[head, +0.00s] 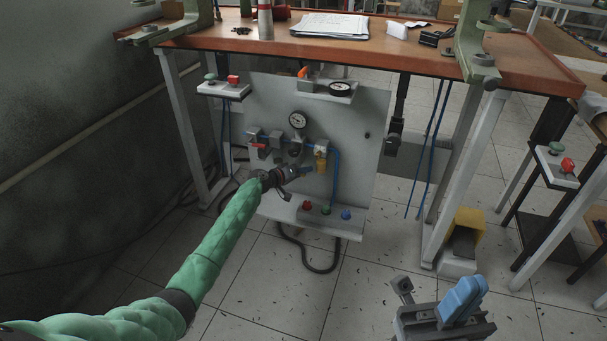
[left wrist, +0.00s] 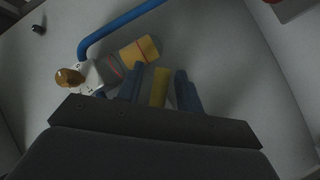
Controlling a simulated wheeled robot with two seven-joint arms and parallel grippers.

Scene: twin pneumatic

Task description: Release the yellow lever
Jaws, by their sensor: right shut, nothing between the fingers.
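The yellow lever (left wrist: 159,87) is a short flat strip in the left wrist view, below a yellow block (left wrist: 138,52). In the head view a yellow fitting (head: 321,157) shows on the grey panel, with a blue tube beside it. My left gripper (head: 308,169) is at the panel just below this fitting. In the left wrist view its two blue fingers (left wrist: 160,90) stand on either side of the lever, with a narrow gap on each side. It looks open, around the lever. My right gripper (head: 464,297) is shut and empty at the bottom right, away from the panel.
The grey panel (head: 267,105) hangs under a wooden bench (head: 390,52) with metal legs. A yellow-and-grey pedal (head: 464,240) stands right.

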